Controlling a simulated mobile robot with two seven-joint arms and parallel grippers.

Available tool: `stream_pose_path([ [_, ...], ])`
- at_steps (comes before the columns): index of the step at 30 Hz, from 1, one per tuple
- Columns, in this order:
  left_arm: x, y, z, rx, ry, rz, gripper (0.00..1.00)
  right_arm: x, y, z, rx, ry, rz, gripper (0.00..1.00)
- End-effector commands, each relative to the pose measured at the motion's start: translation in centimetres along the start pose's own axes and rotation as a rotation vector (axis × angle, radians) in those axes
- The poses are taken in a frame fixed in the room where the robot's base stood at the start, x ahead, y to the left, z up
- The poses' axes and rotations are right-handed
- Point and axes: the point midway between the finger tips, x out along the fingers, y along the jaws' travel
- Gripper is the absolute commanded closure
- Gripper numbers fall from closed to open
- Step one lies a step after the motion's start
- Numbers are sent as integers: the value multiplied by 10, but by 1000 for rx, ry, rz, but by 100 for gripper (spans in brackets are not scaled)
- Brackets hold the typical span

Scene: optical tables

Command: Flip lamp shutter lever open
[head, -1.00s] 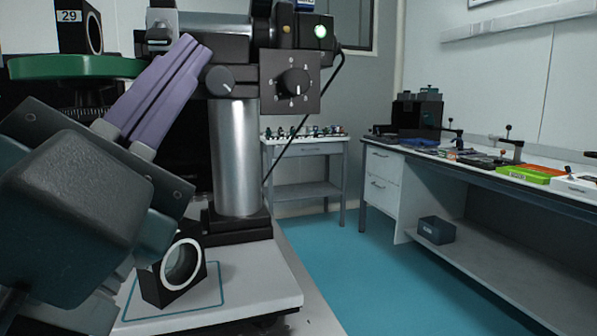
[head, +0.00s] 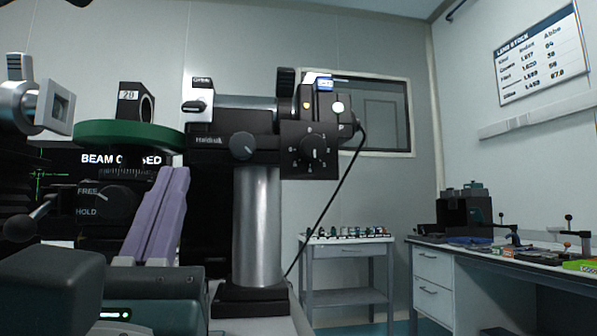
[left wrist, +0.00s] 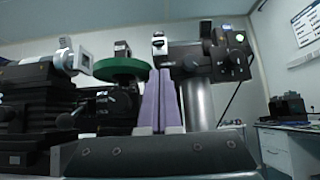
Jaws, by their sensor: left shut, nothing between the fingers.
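A black instrument head (head: 235,142) sits on a silver column (head: 258,225). At its left end is a small white-and-black block (head: 198,95) with a tiny label and a dark lever-like piece; I cannot tell for sure that this is the shutter lever. My left gripper (head: 178,170) has lavender fingers, shut and empty, pointing up. Its tips are left of the column and below the white-and-black block. My right gripper is not in view.
Left of my fingers is a green disc (head: 128,135) carrying a block marked 29. Below is a FREE/HOLD knob (head: 104,197), and a screen reads partly BEAM C...SED. A black cable hangs right of the column. A trolley (head: 346,250) and bench (head: 490,262) stand behind.

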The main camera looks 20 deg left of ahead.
Motion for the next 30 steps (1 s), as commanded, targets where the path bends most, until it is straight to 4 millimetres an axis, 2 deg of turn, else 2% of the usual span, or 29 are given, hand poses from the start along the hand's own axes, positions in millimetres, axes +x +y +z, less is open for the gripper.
stream_pose_path([
  [6, 43, 0, 4, -1, -3, 3, 100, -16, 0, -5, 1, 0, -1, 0],
  [13, 76, 0, 2, 1, -2, 1, 100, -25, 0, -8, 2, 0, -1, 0],
  [18, 86, 0, 1, 0, -1, 0, 100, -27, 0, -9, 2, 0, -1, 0],
  [30, 87, 1, 1, 1, 2, 0, 100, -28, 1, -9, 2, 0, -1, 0],
])
